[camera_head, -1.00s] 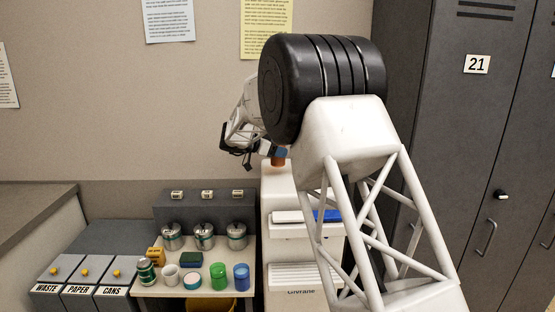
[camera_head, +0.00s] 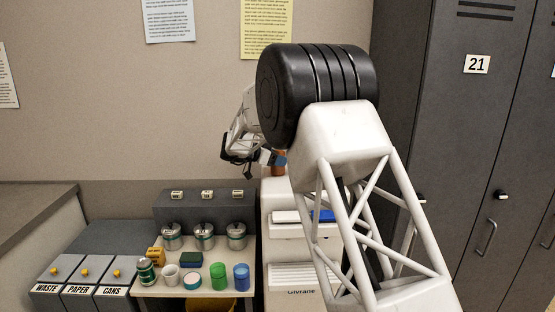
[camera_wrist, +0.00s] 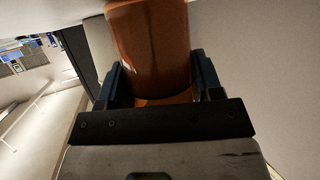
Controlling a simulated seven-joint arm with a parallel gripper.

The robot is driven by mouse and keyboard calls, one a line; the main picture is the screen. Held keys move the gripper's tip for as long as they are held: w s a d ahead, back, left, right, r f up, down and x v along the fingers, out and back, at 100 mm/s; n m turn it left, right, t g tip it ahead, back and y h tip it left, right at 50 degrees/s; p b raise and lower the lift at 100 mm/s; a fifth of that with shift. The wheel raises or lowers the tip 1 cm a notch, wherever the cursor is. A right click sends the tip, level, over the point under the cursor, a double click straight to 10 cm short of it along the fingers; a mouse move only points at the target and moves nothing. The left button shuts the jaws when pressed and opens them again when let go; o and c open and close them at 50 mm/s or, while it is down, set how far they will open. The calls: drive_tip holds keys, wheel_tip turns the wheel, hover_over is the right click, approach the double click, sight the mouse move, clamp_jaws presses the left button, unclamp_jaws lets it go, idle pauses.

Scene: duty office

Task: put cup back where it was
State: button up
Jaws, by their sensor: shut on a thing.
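An orange-brown cup (camera_head: 280,163) is at the top of the white machine (camera_head: 276,196), partly hidden by my gripper and arm. I cannot tell whether its base touches the machine's top. My gripper (camera_head: 268,157) is beside it, on its left in the head view. In the wrist view the cup (camera_wrist: 150,45) sits between the two dark blue fingers of my gripper (camera_wrist: 163,82), which are shut on it.
A low table (camera_head: 180,290) left of the machine holds a white mug (camera_head: 170,274), a green cup (camera_head: 218,275), a blue cup (camera_head: 241,277) and other items. Lidded canisters (camera_head: 204,237) stand behind. Grey lockers (camera_head: 470,140) rise at the right.

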drive_tip(key=shift+f, duration=0.1)
drive_tip(key=o, duration=1.1)
drive_tip(key=shift+a+r, duration=0.1)
drive_tip(key=shift+r, duration=0.1)
drive_tip(key=v, duration=1.1)
drive_tip(key=shift+s+a, duration=0.2)
drive_tip(key=shift+a, duration=0.1)
drive_tip(key=shift+r, duration=0.15)
